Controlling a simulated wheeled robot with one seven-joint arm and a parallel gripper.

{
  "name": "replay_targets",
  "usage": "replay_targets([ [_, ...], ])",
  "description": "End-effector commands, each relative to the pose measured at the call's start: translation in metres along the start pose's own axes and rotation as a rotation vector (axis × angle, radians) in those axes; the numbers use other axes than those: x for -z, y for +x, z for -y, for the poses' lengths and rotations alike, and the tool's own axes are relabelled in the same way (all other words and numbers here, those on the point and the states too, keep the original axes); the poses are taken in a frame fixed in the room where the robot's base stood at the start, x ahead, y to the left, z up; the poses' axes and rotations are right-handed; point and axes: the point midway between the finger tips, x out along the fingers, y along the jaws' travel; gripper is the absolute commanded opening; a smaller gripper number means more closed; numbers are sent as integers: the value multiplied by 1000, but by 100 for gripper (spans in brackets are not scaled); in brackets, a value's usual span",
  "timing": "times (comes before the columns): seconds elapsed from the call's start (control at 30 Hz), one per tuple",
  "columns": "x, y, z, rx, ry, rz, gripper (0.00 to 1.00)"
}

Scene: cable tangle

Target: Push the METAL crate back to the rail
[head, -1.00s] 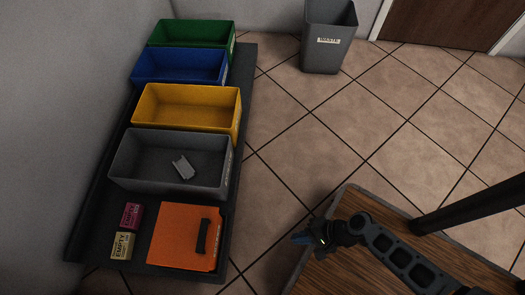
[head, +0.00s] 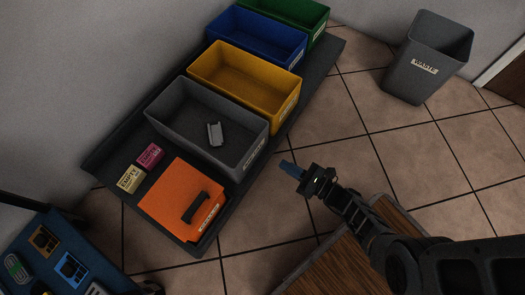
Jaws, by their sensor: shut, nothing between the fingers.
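A grey crate (head: 163,122) stands on a dark shelf (head: 118,153) with a small grey metal part (head: 215,134) lying inside. I take it for the METAL crate; the label on its front is too small to read. Its front wall is close to the shelf's front edge. I cannot clearly make out a rail; the shelf's back edge runs along the wall.
A yellow crate (head: 235,88), a blue crate (head: 262,47) and a green crate (head: 312,22) stand beyond it. An orange box (head: 172,193) and two small boxes, pink (head: 150,156) and cream (head: 131,180), are nearer. A bin (head: 412,85) stands on the floor. A blue bench (head: 75,265) is lower left.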

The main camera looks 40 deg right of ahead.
Motion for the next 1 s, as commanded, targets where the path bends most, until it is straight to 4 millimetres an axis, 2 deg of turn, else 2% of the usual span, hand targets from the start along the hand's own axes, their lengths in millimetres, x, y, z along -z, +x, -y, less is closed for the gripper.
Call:
replay_targets([
  [0.2, 2, 45, -1, -5, -1, 1, 0],
  [0.5, 2, 87, -1, -3, -1, -1, 0],
  [0.7, 1, 96, -1, -2, 0, -2, 0],
  [1.0, 1, 97, -1, -2, 0, -2, 0],
])
